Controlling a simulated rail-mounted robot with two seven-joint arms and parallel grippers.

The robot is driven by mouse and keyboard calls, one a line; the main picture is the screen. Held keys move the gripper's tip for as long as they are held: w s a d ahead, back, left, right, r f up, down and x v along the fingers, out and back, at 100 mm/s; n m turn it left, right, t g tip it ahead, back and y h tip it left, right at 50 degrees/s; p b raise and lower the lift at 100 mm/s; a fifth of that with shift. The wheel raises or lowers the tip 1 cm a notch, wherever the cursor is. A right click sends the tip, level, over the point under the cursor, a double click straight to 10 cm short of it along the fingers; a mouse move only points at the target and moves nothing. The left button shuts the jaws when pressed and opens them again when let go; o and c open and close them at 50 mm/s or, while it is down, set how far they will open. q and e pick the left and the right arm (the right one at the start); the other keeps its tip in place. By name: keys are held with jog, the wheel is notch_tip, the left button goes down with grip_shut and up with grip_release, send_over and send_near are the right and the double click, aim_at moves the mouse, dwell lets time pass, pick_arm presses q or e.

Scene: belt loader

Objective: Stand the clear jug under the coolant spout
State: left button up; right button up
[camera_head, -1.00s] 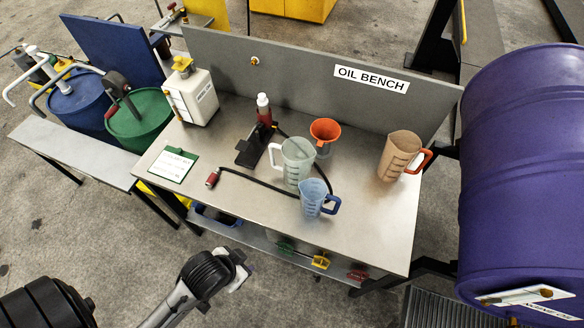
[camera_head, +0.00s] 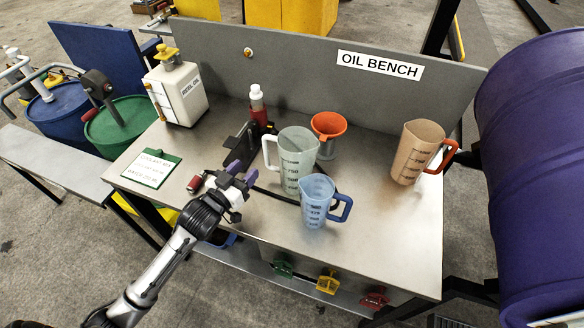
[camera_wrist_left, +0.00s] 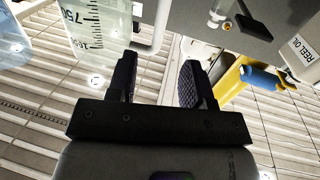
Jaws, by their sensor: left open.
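The clear jug (camera_head: 294,168), pale with a white handle on its left side, stands upright on the oil bench. Its graduated wall (camera_wrist_left: 92,28) and handle also show in the left wrist view. My left gripper (camera_head: 241,172) is open and empty, just left of the jug near its handle side, and does not visibly hold it. Its spread fingers show in the left wrist view (camera_wrist_left: 160,78). At the far left, a blue drum (camera_head: 62,106) carries a pale bent spout (camera_head: 30,90). I cannot read which spout is for coolant. My right gripper is not in view.
A blue-handled jug (camera_head: 316,201) stands close in front of the clear jug. An orange funnel (camera_head: 328,124) is behind it, and a tan jug (camera_head: 416,152) is at right. A green drum (camera_head: 118,124), white reel oil can (camera_head: 178,92) and card (camera_head: 150,168) are at left. The bench's front right is clear.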

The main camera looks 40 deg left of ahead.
aim_at(264, 150)
pick_arm(q)
jog(key=w+b, duration=0.1)
jog(key=w, duration=0.5)
jog(key=shift+w+a, duration=0.15)
jog(key=shift+w, duration=0.1)
jog(key=shift+w+a+b, duration=0.2)
jog(key=shift+w+b, duration=0.6)
jog(key=shift+w, duration=1.8)
jog(key=shift+c, duration=0.4)
grip_shut()
